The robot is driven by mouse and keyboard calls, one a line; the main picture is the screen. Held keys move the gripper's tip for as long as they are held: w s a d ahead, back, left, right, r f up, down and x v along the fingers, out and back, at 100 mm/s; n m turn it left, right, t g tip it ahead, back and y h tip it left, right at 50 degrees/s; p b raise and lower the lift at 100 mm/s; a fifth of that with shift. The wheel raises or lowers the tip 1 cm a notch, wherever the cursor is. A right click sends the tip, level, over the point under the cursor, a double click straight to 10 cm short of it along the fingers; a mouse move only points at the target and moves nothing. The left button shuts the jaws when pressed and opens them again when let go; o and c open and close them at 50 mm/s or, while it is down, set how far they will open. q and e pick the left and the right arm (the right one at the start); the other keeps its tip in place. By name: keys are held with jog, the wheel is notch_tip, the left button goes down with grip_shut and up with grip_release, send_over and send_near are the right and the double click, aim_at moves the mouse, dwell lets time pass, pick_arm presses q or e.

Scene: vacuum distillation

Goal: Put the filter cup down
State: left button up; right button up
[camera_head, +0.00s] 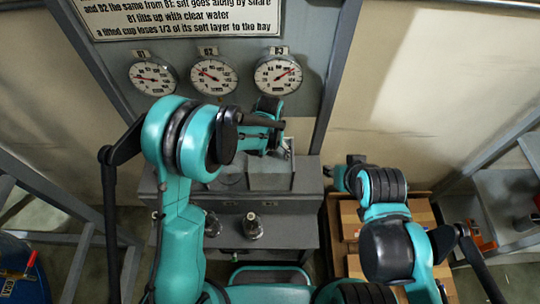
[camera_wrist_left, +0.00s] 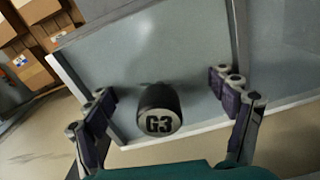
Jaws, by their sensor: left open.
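A dark round cup marked G3 (camera_wrist_left: 158,110), which I take to be the filter cup, stands on a flat grey surface in the left wrist view. My left gripper (camera_wrist_left: 167,88) is open, with one finger on either side of the cup and a visible gap to each. In the head view my left gripper (camera_head: 284,146) is over the grey block on the bench, partly hidden by my own arm. The cup cannot be made out there. My right gripper (camera_head: 345,172) is above the right side near the boxes. Its fingers are too small to read.
Two small dark glass-like items, a left one (camera_head: 212,223) and a right one (camera_head: 252,226), stand on the bench's lower step (camera_head: 285,235). Cardboard boxes (camera_head: 350,218) lie right of the bench. Three round gauges (camera_head: 213,77) hang on the panel behind. A grey shelf (camera_head: 505,200) stands far right.

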pick_arm(q)
jog(key=shift+r, duration=0.35)
notch_tip(320, 180, up, 12)
jog(key=shift+f+p, duration=0.2)
jog(key=shift+p, duration=0.3)
jog(key=shift+s+a+r, duration=0.1)
jog(key=shift+a+r, duration=0.2)
jog(key=s+a+r+t, duration=0.3)
jog(key=s+a+r, duration=0.1)
jog(key=s+a, duration=0.4)
jog(key=s+a+r+n+t, duration=0.1)
jog(key=s+a+r+t, duration=0.3)
jog(key=s+a, duration=0.4)
jog(key=shift+s+a+n, duration=0.3)
jog(key=shift+a, duration=0.3)
